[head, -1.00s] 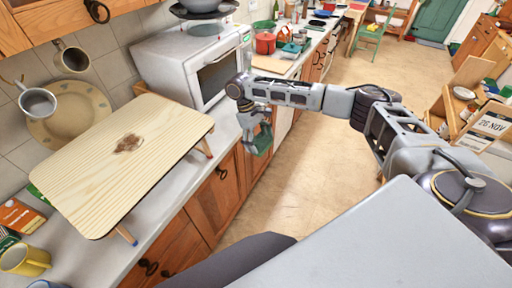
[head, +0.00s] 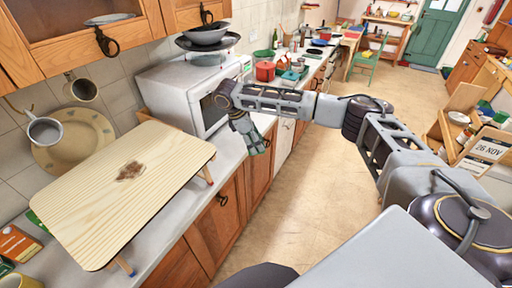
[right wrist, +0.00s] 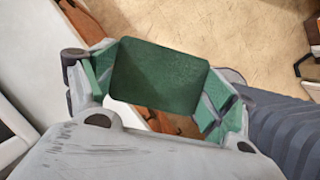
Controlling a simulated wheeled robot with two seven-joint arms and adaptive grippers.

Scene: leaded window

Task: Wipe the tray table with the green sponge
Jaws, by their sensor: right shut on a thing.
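The tray table (head: 100,205), a pale wooden top on short legs, stands on the counter at the left. A brown stain (head: 131,170) marks its top near the middle. My right gripper (head: 252,143) is to the right of the tray table, apart from it, in front of the counter's cabinets. In the right wrist view the green sponge (right wrist: 158,76) sits between the fingers of the right gripper, which is shut on it. In the head view the sponge is mostly hidden by the gripper. My left gripper is not in view.
A white microwave (head: 180,88) stands behind the tray table, with dark pans (head: 207,38) on top. A mug (head: 45,131) and a round board (head: 80,143) are by the tiled wall. Boxes (head: 18,242) lie at the lower left. The floor (head: 300,200) is clear.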

